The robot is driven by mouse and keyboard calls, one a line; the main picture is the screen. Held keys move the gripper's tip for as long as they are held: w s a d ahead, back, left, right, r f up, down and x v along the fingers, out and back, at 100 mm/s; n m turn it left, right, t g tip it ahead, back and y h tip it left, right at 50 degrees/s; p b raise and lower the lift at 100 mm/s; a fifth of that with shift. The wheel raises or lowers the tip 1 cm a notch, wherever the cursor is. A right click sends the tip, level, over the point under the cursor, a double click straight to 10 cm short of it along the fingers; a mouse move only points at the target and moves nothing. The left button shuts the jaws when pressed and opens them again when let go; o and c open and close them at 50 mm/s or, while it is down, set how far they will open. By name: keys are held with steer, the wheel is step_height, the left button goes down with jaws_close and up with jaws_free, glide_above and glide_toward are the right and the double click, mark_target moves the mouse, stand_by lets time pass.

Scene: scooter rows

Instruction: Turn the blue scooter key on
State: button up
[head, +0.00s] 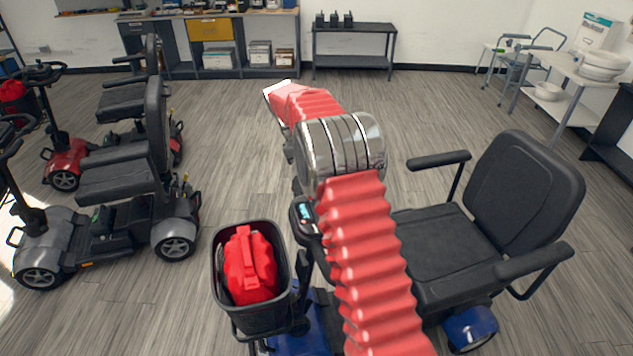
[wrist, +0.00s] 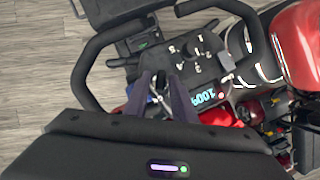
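The blue scooter (head: 300,325) stands in the lower middle of the head view, partly hidden by my arm. Its console shows there with a lit screen (head: 306,212). In the wrist view the console (wrist: 190,60) has a numbered dial, a lit display (wrist: 203,98) with upside-down digits, and a red light. My fingertips are hidden in the head view.
A black basket (head: 250,318) with a red bag is on the scooter's front. Its black seat (head: 450,255) is at right. Handlebar loops (wrist: 88,68) flank the console. Other scooters (head: 110,210) stand at left. The floor behind is clear.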

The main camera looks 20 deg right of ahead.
steer(key=shift+o, duration=0.8)
steer(key=shift+r, duration=0.1)
steer(key=v, duration=1.3)
steer(key=shift+r, duration=0.2)
steer(key=shift+w+a, duration=0.1)
